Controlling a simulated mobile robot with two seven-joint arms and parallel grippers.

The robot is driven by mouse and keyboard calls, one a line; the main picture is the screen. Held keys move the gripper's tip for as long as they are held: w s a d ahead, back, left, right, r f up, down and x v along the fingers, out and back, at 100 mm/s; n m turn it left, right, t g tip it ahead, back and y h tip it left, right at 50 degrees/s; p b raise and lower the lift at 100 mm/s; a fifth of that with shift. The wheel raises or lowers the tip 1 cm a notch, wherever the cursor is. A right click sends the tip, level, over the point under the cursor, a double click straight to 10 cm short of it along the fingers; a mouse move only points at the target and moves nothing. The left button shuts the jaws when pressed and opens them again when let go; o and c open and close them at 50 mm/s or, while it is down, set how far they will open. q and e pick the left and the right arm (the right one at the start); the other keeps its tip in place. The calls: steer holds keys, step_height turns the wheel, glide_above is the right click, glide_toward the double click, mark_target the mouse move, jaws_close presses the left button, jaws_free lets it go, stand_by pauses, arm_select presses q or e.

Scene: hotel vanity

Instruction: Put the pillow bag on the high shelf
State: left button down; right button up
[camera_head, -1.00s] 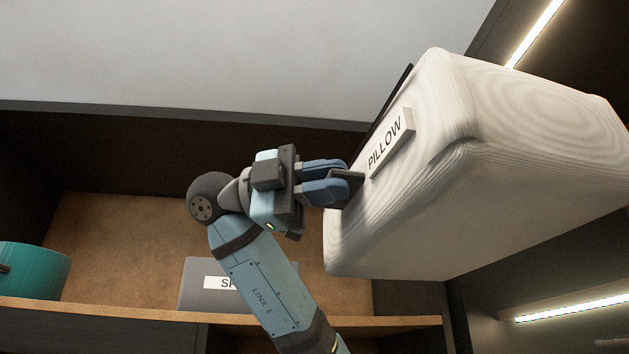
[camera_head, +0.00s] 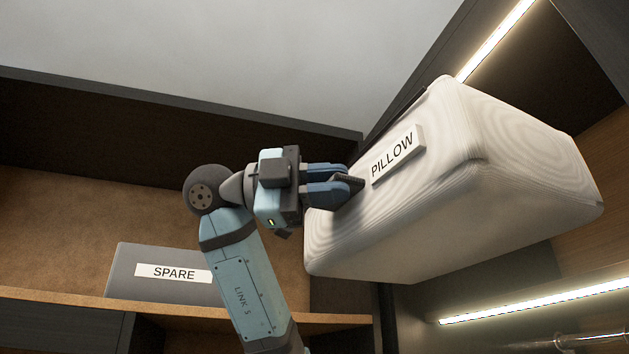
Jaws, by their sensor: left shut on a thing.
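The pillow bag (camera_head: 470,200) is a large pale block with a white PILLOW label (camera_head: 397,153) on its near-left face. It is held tilted in the air at the right of the head view, in front of the cabinet's right corner. My left gripper (camera_head: 352,186) is shut on the bag's left side, below the label; the exact grip point is partly hidden by the fingers. The high shelf (camera_head: 60,298) is a wooden board at the lower left, and the bag is to its right and higher in the picture. My right gripper is not in view.
A grey box labelled SPARE (camera_head: 165,290) stands on the shelf, left of my arm. A lit strip (camera_head: 500,38) runs at the upper right and another light strip (camera_head: 530,302) at the lower right. A rail (camera_head: 590,341) shows at the bottom right.

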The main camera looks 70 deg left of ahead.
arm_select(q)
steer(key=shift+w+d+f, duration=0.1)
steer(key=shift+w+d, duration=0.05)
steer(key=shift+w, duration=1.85)
steer(key=shift+w+d, duration=0.15)
steer(key=shift+w, duration=1.8)
steer(key=shift+w+d+f, duration=0.1)
steer(key=shift+w+d, duration=0.05)
steer(key=shift+w, duration=1.65)
steer(key=shift+w+d+f, duration=0.1)
steer(key=shift+w, duration=1.75)
steer(key=shift+w+d, duration=0.15)
steer(key=shift+w, duration=1.65)
steer(key=p, duration=0.2)
glide_above(506, 252)
steer(key=shift+f, duration=0.15)
steer(key=w, duration=0.3)
steer(key=w+f, duration=0.1)
steer(key=w, duration=0.2)
steer(key=w+f, duration=0.1)
steer(key=w, duration=0.2)
steer(key=shift+d+p, duration=0.3)
steer(key=shift+d, duration=0.1)
steer(key=shift+f, duration=0.4)
